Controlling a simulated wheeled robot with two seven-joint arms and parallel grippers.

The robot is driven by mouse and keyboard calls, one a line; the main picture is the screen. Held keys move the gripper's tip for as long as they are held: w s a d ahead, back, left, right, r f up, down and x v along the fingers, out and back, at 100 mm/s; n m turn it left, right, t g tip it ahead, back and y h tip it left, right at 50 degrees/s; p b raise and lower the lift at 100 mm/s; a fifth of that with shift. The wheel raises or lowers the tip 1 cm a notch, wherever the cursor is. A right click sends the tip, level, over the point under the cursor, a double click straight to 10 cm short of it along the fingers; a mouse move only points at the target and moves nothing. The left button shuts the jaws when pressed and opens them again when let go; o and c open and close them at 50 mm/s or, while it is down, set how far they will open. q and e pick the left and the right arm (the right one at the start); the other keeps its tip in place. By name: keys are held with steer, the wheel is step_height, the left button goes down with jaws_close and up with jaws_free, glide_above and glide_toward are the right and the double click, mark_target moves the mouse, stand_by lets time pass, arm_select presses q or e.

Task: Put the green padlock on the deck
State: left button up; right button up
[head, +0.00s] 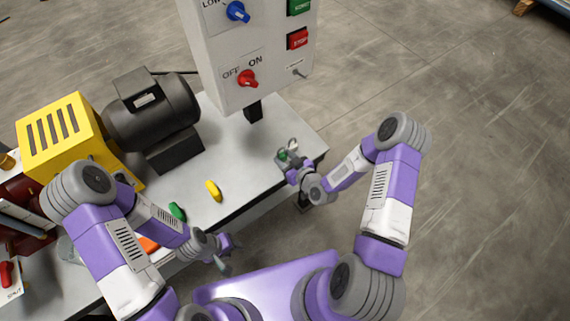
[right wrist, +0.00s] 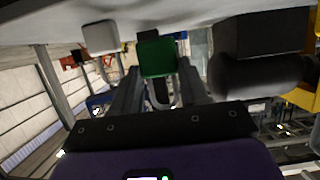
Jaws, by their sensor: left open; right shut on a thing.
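My right gripper (head: 288,158) is over the right end of the grey deck (head: 262,160), shut on the green padlock (right wrist: 157,58). In the right wrist view the padlock's square green body sits between the fingers, with part of its pale shackle below it. In the head view only a small green patch of it shows at the fingertips. The deck spans the top of the wrist view, close to the padlock; I cannot tell whether they touch. My left gripper (head: 229,256) is open and empty, in front of the deck's near edge.
A yellow piece (head: 213,190) and a green piece (head: 178,211) lie near the deck's front edge. A dark motor (head: 150,112) and yellow guard (head: 62,135) stand at left. A control box (head: 250,50) with switches rises behind. The deck's right end is mostly clear.

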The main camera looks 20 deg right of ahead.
step_height(320, 180, down, 3)
steer(key=shift+f+b, duration=0.2)
steer(key=shift+b, duration=0.3)
steer(key=shift+r, duration=0.15)
steer(key=shift+f, duration=0.25)
steer(key=o, duration=1.1)
steer(key=shift+r, duration=0.15)
